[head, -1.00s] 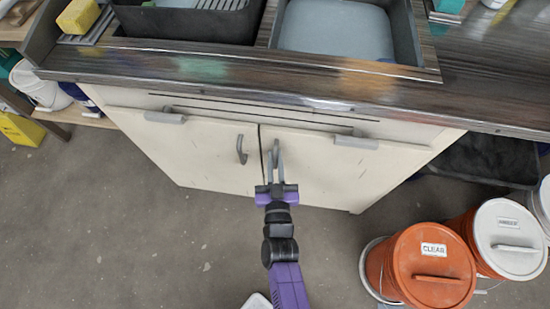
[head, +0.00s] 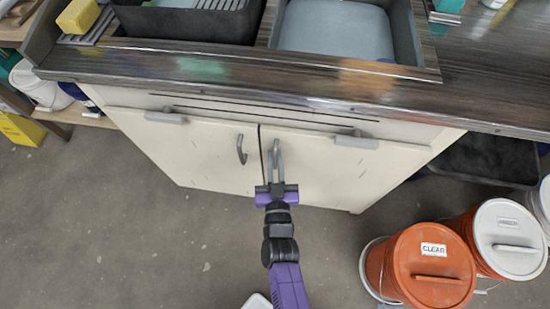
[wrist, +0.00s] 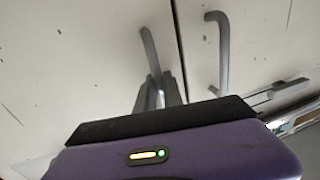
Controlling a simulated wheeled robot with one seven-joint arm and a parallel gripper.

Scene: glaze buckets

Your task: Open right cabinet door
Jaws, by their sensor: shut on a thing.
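The right cabinet door (head: 320,175) is cream-coloured and looks closed, level with the left door (head: 205,155). Its grey curved handle (head: 277,147) stands upright near the seam between the doors. My gripper (head: 273,168) reaches up from below and is shut on this handle, hiding its lower part. In the wrist view, which looks turned around, the gripped handle (wrist: 148,45) is left of the seam, with my fingers (wrist: 159,92) around its end. The left door's handle (wrist: 222,45) is free, right of the seam there.
A dark countertop (head: 290,85) with a sink (head: 335,28) overhangs the doors. Grey bars (head: 356,141) sit along the doors' tops. An orange bucket marked CLEAR (head: 433,262) and other lidded buckets stand on the floor at lower right. Floor (head: 130,230) at lower left is clear.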

